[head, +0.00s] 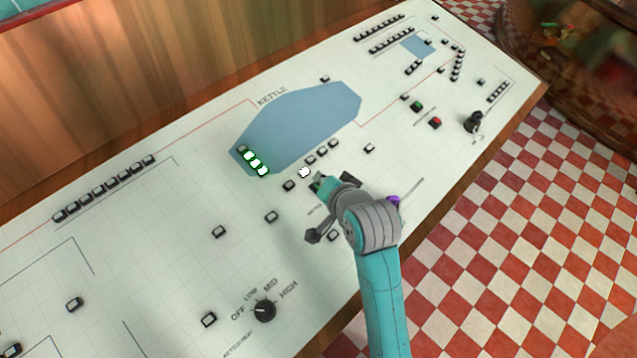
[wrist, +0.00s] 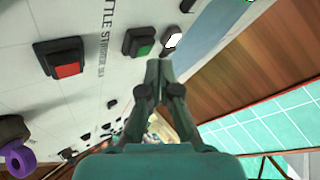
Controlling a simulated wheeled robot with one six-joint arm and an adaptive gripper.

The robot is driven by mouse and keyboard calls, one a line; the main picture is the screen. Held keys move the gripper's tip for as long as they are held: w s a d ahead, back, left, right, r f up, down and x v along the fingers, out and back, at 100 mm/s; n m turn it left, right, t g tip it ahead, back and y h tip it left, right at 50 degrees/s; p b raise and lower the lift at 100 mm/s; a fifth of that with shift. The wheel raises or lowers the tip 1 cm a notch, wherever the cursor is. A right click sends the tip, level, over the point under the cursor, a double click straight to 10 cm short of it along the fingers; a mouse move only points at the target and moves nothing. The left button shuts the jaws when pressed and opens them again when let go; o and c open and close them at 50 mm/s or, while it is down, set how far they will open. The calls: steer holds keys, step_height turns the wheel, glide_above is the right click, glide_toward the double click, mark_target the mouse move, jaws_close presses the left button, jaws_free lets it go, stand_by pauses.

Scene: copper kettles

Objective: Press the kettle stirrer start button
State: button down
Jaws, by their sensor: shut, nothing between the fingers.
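The kettle stirrer start button is a green button (wrist: 140,42) in a black frame, upper middle of the wrist view, beside the printed words "KETTLE STIRRER", partly cut off. A red button (wrist: 66,57) sits to its left and a lit white lamp (wrist: 172,39) to its right. My gripper (wrist: 158,66) is shut and empty, its fingertips just below and right of the green button in that view. I cannot tell the gap to the panel. In the head view my gripper (head: 324,184) is over the panel near the lit lamp (head: 304,172), and mostly hides the buttons.
The sloping white panel (head: 150,250) carries many small switches and a blue kettle drawing (head: 300,118). Another green button (head: 417,106) and red button (head: 435,123) lie farther right. A rotary knob (head: 265,310) is at the lower left. A checkered floor (head: 490,220) lies beyond the wooden edge.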

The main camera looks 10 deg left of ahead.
steer(key=shift+r, duration=0.1)
steer(key=shift+s+d+r, duration=0.1)
steer(key=shift+d+r, duration=0.05)
steer(key=shift+r, duration=0.65)
steer(key=shift+s+d+r, duration=0.1)
steer(key=shift+s+r, duration=0.05)
steer(key=shift+r, duration=0.7)
steer(key=shift+s+d+r, duration=0.1)
steer(key=shift+d+r, duration=0.05)
steer(key=shift+r, duration=0.65)
